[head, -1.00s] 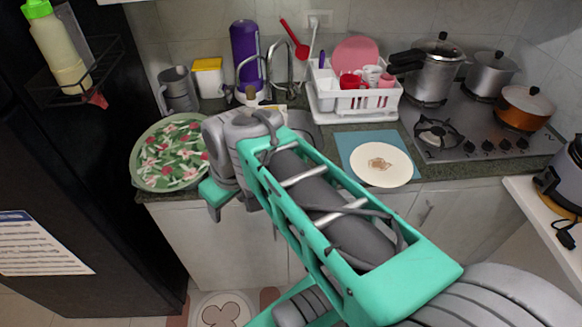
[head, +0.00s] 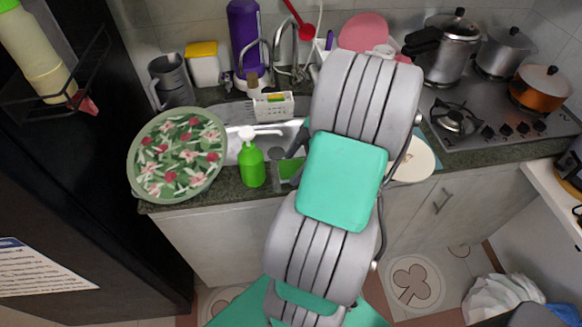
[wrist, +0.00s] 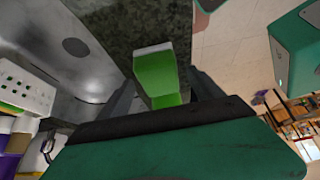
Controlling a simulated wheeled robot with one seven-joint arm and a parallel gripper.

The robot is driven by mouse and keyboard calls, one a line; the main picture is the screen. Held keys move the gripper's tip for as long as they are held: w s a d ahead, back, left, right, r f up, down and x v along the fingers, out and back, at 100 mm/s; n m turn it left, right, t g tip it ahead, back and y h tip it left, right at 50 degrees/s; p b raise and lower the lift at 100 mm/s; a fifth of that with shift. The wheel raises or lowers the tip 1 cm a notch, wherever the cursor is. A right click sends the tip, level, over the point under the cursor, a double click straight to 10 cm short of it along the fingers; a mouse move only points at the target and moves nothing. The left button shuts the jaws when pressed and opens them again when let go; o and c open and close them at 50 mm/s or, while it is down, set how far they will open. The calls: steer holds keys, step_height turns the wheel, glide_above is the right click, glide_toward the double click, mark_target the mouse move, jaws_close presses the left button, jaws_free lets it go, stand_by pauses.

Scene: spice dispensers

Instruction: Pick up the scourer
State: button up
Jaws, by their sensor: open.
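The scourer (head: 290,170) is a small green block on the dark counter at the front edge of the sink, partly hidden by my arm in the head view. In the wrist view the scourer (wrist: 158,78) shows bright green with a pale edge, between my two dark fingers. My gripper (wrist: 162,84) is open, with one finger on each side of the scourer. I cannot tell whether either finger touches it. In the head view my arm covers most of the gripper.
A green soap bottle (head: 251,160) stands just left of the scourer. The steel sink (head: 236,150) lies behind, with a white basket (head: 274,106) at its back. A floral plate (head: 178,152) is at the left. A white plate (head: 413,162) is at the right, behind my arm.

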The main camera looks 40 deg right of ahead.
steer(key=shift+x, duration=0.8)
steer(key=c, duration=1.4)
